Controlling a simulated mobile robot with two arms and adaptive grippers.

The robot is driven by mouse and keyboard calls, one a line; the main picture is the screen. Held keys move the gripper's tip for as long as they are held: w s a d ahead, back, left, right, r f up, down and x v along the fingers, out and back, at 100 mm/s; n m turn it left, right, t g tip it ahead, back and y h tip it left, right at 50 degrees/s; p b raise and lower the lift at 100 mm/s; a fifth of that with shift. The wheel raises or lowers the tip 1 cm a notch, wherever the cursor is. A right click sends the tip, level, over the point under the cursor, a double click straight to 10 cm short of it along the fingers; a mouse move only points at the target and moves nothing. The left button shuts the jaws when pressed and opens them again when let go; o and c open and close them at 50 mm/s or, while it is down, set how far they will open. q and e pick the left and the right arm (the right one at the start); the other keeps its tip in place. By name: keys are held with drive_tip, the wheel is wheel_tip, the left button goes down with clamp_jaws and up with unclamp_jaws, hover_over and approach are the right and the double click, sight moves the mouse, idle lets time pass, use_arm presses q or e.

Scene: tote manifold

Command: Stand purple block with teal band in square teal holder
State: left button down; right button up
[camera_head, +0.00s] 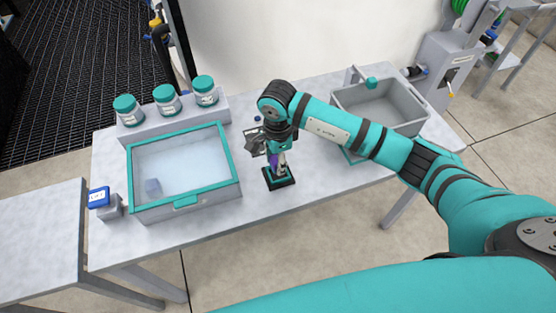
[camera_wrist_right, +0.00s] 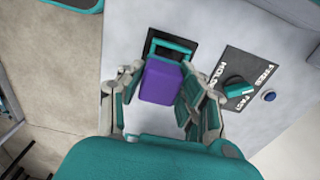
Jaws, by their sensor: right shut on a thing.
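The purple block (camera_wrist_right: 160,82) is between the fingers of my right gripper (camera_wrist_right: 160,98), which is shut on it. In the head view, a little of the purple block (camera_head: 273,160) shows below the wrist. The holder (camera_head: 290,181), a dark square base with teal edging, stands on the table right under the gripper. In the wrist view the holder (camera_wrist_right: 192,48) shows just beyond the block's far end. I cannot tell whether the block is inside it or only above it. Teal shows at that end, but band and holder are hard to separate. My left gripper is not in view.
A teal-rimmed clear-lidded box (camera_head: 235,165) stands left of the holder, with jars (camera_head: 167,100) on a ledge behind. A grey basin (camera_head: 400,105) is at right. A dial panel (camera_wrist_right: 240,85) and blue button (camera_wrist_right: 269,96) lie beside the holder. The table front is clear.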

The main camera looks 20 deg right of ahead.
drive_tip(key=shift+w, duration=0.35)
drive_tip(key=f, duration=0.1)
drive_tip(key=f+p, duration=0.1)
drive_tip(key=shift+w+d+f, duration=0.2)
drive_tip(key=shift+w+f, duration=0.1)
drive_tip(key=shift+f, duration=0.55)
use_arm(q)
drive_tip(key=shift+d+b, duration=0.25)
drive_tip(key=shift+b, duration=0.25)
use_arm(e)
drive_tip(key=shift+f, duration=0.6)
drive_tip(key=o, duration=1.1)
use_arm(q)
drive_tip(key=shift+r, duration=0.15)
